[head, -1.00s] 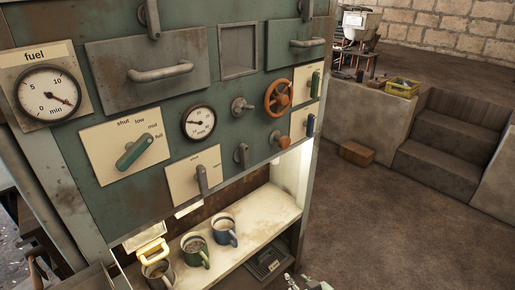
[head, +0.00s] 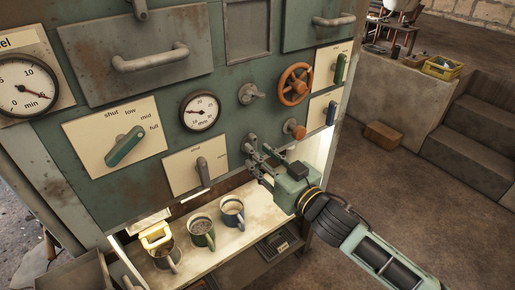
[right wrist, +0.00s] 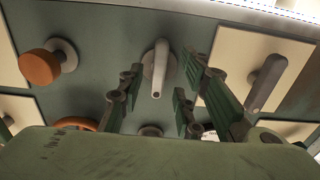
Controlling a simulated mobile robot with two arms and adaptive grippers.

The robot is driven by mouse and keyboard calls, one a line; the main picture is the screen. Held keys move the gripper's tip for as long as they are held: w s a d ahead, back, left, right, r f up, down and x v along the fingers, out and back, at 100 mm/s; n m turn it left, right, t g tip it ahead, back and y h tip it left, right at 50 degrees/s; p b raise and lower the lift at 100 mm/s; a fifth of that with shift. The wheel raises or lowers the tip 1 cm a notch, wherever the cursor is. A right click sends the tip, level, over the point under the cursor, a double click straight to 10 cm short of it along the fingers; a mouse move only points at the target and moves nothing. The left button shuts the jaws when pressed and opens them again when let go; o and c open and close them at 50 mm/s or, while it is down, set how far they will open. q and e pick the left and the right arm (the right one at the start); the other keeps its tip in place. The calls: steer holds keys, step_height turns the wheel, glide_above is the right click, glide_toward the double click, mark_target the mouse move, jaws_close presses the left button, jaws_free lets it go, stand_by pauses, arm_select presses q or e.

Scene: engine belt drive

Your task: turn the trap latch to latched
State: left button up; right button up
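A grey lever with a round base, which I take to be the trap latch, stands on the green panel. It shows clearly in the right wrist view (right wrist: 157,68), where its handle stretches down the picture. In the right wrist view the green fingers are spread to both sides of the lever, open and empty. I cannot tell whether they touch it. My left gripper is not in view.
An orange knob (head: 294,129) and an orange handwheel (head: 294,85) are right of the gripper. A plate with a grey lever (head: 203,172) is left of it. Several mugs, including a green one (head: 201,233), stand on the shelf below. Open floor lies to the right.

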steer(key=shift+x, duration=1.1)
jaws_close()
